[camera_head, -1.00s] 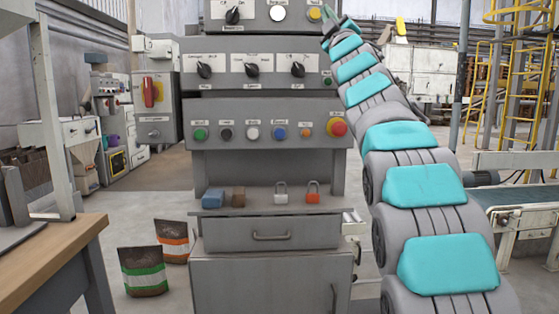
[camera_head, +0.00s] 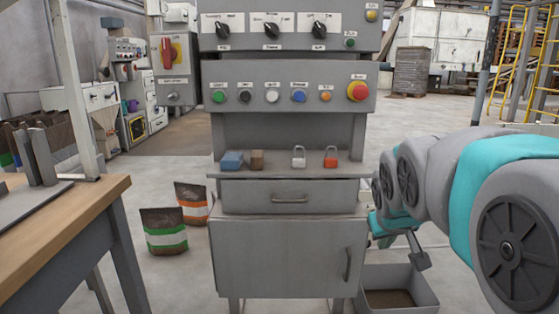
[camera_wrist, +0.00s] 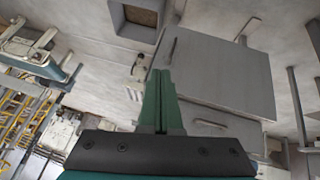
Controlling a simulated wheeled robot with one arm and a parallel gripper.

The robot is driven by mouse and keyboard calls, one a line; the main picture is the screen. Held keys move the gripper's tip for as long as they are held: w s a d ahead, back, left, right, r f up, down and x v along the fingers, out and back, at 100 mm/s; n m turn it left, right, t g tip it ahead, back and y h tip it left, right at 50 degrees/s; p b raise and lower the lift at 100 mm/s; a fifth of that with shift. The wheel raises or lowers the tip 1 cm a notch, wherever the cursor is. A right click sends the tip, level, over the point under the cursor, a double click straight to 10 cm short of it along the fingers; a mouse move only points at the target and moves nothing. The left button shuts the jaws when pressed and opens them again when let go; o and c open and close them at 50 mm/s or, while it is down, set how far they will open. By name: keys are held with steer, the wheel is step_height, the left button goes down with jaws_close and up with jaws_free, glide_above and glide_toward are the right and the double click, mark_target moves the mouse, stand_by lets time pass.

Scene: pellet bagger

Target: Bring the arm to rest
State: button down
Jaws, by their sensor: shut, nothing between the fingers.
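My gripper (camera_wrist: 161,74) shows in the wrist view, its two green fingers together with nothing between them. It points toward the grey cabinet door (camera_wrist: 222,70), which looks tilted there; I cannot tell the distance. In the head view my arm is bent low at the right edge, with its far end beside the right side of the control cabinet (camera_head: 285,258). The fingers are hard to make out in that view.
A grey open bin (camera_head: 400,300) stands on the floor under my arm's far end. A red padlock (camera_head: 330,157), a grey padlock (camera_head: 299,158) and a blue block (camera_head: 231,161) lie on the cabinet ledge. Two pellet bags (camera_head: 163,232) stand left, near a wooden-topped table (camera_head: 60,225).

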steer(key=s+a+f+g, duration=0.2)
steer(key=s+f, duration=0.3)
steer(key=s, duration=0.5)
steer(key=s+a+f+g+y, duration=0.1)
steer(key=s+f, duration=0.4)
steer(key=s, duration=0.5)
steer(key=s+a+f+m+g+y, duration=0.1)
steer(key=s+a+f+g, duration=0.2)
steer(key=s, duration=0.7)
step_height(320, 180, down, 2)
steer(key=shift+a+f+g, duration=0.1)
steer(key=shift+a+g, duration=0.15)
steer(key=shift+g, duration=0.95)
